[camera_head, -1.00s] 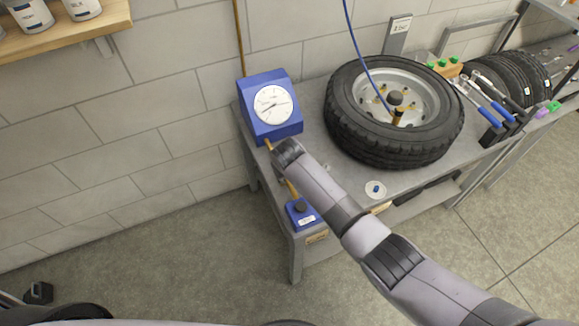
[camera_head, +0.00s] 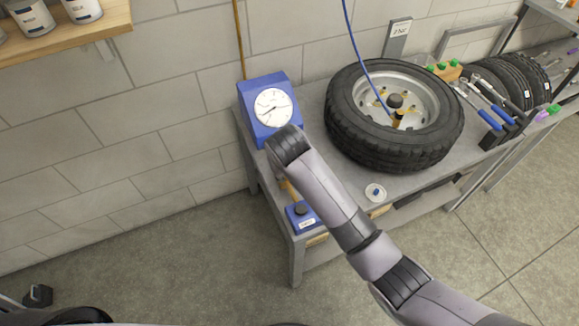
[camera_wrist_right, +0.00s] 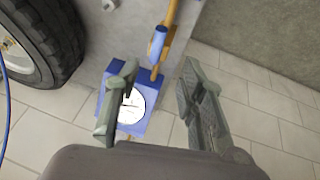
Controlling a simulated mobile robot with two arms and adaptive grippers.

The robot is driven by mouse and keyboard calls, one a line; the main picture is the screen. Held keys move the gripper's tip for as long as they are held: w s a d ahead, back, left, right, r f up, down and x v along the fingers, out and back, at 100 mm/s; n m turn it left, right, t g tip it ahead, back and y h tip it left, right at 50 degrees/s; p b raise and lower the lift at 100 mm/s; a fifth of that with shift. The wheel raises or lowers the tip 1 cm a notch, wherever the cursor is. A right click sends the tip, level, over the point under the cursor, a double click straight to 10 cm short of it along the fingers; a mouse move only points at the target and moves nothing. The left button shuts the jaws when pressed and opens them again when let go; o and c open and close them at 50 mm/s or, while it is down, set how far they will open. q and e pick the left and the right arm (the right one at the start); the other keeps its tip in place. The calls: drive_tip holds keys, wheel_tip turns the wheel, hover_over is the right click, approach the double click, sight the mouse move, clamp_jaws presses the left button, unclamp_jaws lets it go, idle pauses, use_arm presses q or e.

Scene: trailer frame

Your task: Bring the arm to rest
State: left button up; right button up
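My right arm comes in from the lower right in the head view, and its dark wrist end covers the lower part of a blue gauge box (camera_head: 262,88) with a white dial. The right gripper is hidden there behind the wrist. In the right wrist view my right gripper (camera_wrist_right: 160,66) has its two fingers well apart with nothing held between them. The blue gauge box (camera_wrist_right: 157,124) shows beyond the fingers, with its dial partly behind the left one. I see no left gripper that I can make out in the head view.
A tyre on a wheel (camera_head: 345,125) lies on the grey bench (camera_head: 312,112), with a blue hose (camera_head: 352,35) running to it. Tools (camera_head: 488,112) stand right.

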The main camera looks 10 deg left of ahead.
idle(0.3)
drive_tip(key=s+d+f+m+g, duration=0.15)
drive_tip(key=s+d+m, duration=0.25)
drive_tip(key=s+d, duration=2.25)
wheel_tip(320, 180, down, 27)
drive_tip(key=s+g+b, duration=0.1)
drive_tip(key=s+b, duration=0.1)
drive_tip(key=s+d+f+g+b, duration=0.1)
drive_tip(key=s+d+f+b, duration=0.1)
drive_tip(key=s+f, duration=1.5)
wheel_tip(320, 180, down, 3)
drive_tip(key=shift+d+f, duration=0.1)
drive_tip(key=shift+d, duration=0.15)
